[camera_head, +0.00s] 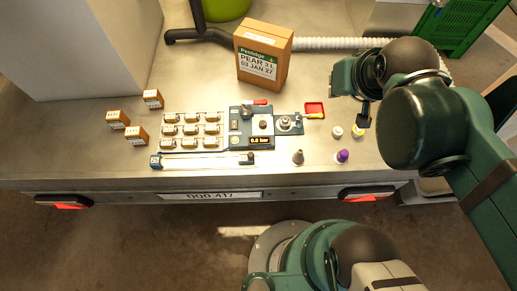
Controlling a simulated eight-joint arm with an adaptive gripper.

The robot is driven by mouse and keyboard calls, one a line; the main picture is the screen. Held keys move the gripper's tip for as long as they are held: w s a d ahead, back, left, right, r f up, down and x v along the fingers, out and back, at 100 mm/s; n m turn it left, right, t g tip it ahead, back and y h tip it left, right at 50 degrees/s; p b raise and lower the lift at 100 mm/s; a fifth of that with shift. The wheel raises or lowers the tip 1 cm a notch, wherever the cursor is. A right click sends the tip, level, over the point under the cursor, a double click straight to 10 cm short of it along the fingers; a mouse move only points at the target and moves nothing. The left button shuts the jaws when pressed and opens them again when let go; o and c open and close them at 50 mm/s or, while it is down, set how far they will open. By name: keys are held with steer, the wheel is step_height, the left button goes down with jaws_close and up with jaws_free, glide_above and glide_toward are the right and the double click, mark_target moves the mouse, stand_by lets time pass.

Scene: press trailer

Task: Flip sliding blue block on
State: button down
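A pale rail (205,161) lies along the front of the bench top, with a small dark blue-grey block (155,161) at its left end and a similar end piece (249,158) at its right. I cannot tell which of these slides. A dark blue-grey panel (237,127) stands behind the rail, with a red part on top, knobs and a display reading 0.0 bar. My gripper (362,118) is at the right, well apart from the rail and panel. Its fingers are small and partly hidden by my arm, so its opening cannot be told.
A tray of several small parts (192,131) sits left of the panel, with small orange-brown boxes (136,135) beyond. A large carton (263,56) stands behind. A red tray (314,110), a grey cone (298,157) and a purple-topped piece (343,156) lie right.

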steer(key=a+f+m+g+y, duration=0.1)
steer(key=a+f+m+g, duration=0.2)
steer(key=f, duration=0.4)
steer(key=w+a+f+m+g+y+b, duration=0.1)
steer(key=a+f+m+g, duration=0.1)
steer(key=a+f+m, duration=0.3)
steer(key=a+f+m+g, duration=0.3)
steer(key=a+f+m, duration=0.1)
steer(key=f, duration=0.5)
steer(key=shift+w+a+f+g+y+b, duration=0.2)
steer(key=shift+g+y+b, duration=0.1)
steer(key=shift+y+b, duration=0.1)
stand_by(0.4)
stand_by(0.4)
steer(key=b+x, duration=0.3)
steer(key=x, duration=0.7)
steer(key=shift+a+f, duration=0.1)
steer(key=shift+f, duration=0.05)
steer(key=shift+s+a, duration=0.45)
steer(key=shift+a, duration=0.25)
steer(key=shift+s+a+f+b, duration=0.1)
steer(key=shift+s+a+b, duration=0.15)
steer(key=shift+a, duration=0.25)
steer(key=shift+s+a+f+b, duration=0.1)
steer(key=shift+s+a+b, duration=0.1)
steer(key=shift+a, duration=0.25)
